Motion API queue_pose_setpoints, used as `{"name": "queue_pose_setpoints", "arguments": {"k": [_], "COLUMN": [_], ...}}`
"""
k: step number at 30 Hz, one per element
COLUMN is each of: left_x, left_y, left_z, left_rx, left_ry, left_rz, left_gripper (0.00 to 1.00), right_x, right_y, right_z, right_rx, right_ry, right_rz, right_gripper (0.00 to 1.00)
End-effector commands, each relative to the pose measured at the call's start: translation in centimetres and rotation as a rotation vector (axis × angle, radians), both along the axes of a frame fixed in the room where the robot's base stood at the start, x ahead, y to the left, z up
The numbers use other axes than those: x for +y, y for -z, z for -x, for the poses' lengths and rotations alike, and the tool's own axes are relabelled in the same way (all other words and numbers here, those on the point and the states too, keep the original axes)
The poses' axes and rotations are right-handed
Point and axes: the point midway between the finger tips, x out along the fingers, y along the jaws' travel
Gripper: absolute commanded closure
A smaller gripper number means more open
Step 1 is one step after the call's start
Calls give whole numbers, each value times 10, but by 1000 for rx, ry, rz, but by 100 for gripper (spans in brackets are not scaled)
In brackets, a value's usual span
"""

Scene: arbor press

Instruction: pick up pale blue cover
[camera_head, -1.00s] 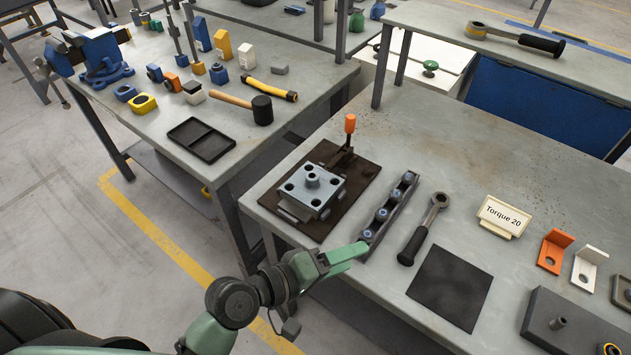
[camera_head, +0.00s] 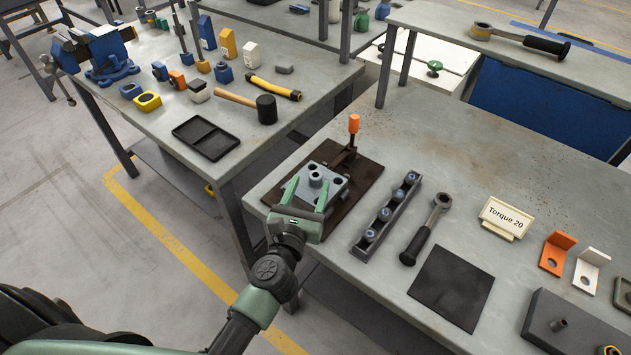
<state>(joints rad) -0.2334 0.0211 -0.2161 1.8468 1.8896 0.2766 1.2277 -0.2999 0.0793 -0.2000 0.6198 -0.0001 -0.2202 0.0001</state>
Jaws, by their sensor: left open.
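The pale blue cover (camera_head: 327,179) is a square plate with holes and a raised round boss. It sits on the dark brown base plate (camera_head: 362,182) at the left end of the near grey table. My left gripper (camera_head: 304,194) is open, with its two green fingers pointing at the cover's near side. The fingers overlap the cover's front edge in the picture, and I cannot tell whether they touch it. The gripper hides part of the cover's near edge. My right gripper is not in view.
An orange-handled clamp (camera_head: 353,130) stands just behind the cover. A rail with several bolts (camera_head: 385,218) and a ratchet wrench (camera_head: 427,229) lie to the right. A black mat (camera_head: 451,287) and a "Torque 20" sign (camera_head: 506,217) are further right.

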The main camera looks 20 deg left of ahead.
Motion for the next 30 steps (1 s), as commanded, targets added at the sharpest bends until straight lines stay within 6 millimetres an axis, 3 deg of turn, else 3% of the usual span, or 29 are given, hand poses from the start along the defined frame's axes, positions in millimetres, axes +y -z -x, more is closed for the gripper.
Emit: {"name": "queue_pose_setpoints", "arguments": {"k": [9, 19, 20, 25, 30], "left_x": [0, 0, 0, 0, 0], "left_y": [8, 9, 9, 9, 8], "left_z": [-45, -52, -52, -52, -52], "left_rx": [-2, -1, -1, -1, -2], "left_ry": [1, 2, 2, 2, 2], "left_rz": [-3, -4, -4, -4, -4], "left_gripper": [45, 45, 51, 98, 100], "right_x": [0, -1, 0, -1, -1], "right_y": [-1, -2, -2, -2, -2], "right_z": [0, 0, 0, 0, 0], "right_rx": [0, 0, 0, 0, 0], "right_ry": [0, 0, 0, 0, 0], "right_rz": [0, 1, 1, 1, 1], "right_gripper": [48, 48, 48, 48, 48]}}
